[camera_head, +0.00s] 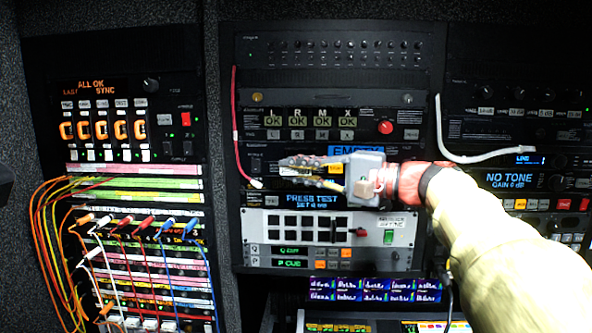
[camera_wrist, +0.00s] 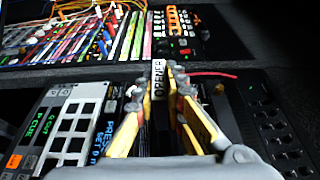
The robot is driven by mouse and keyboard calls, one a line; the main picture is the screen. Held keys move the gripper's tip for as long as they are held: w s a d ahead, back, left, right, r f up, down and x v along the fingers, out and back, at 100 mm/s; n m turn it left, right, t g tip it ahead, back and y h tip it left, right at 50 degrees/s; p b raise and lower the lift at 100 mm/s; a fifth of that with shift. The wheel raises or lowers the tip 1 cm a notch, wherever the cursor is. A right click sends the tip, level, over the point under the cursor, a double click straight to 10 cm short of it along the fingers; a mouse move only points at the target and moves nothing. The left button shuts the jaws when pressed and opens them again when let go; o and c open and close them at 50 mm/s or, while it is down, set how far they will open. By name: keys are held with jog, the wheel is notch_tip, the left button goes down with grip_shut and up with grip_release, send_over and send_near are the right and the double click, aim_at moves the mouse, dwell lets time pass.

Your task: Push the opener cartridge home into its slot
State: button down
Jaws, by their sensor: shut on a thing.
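The opener cartridge (camera_wrist: 158,82) is a dark piece with a white label reading OPENER in the wrist view. My gripper (camera_wrist: 158,68) is shut on it, one finger on each side. In the head view my gripper (camera_head: 284,170) reaches in from the right across the middle rack unit, fingers pointing left. I cannot pick out the cartridge there. A blue display reading EMPTY (camera_head: 357,150) is just above my gripper. The slot is hidden or too dark to tell, and I cannot tell whether the cartridge is touching it.
A red cable (camera_head: 235,125) hangs left of my gripper, and a white cable (camera_head: 440,130) to the right. A PRESS TEST display (camera_head: 312,199) and a white button panel (camera_head: 270,222) lie below. Patch cords (camera_head: 140,235) fill the left rack.

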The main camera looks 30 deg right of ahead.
jog(key=shift+d, duration=0.1)
jog(key=shift+w+d+p, duration=0.2)
jog(key=shift+w+d, duration=0.3)
jog(key=shift+w, duration=0.3)
jog(key=shift+w+d+p, duration=0.2)
jog(key=shift+w+d, duration=0.35)
jog(key=shift+w, duration=0.2)
jog(key=shift+w+d+p, duration=0.2)
jog(key=shift+w+d, duration=0.3)
jog(key=shift+w, duration=0.3)
jog(key=shift+b, duration=0.75)
jog(key=shift+w+d+p, duration=0.35)
jog(key=shift+w+d, duration=0.3)
jog(key=shift+w, duration=0.25)
jog(key=shift+w+d+p, duration=0.35)
jog(key=shift+w+d, duration=0.25)
jog(key=shift+w, duration=0.3)
dwell(0.7)
jog(key=c, duration=1.8)
grip_release()
jog(key=shift+o, duration=0.2)
jog(key=v, duration=1.2)
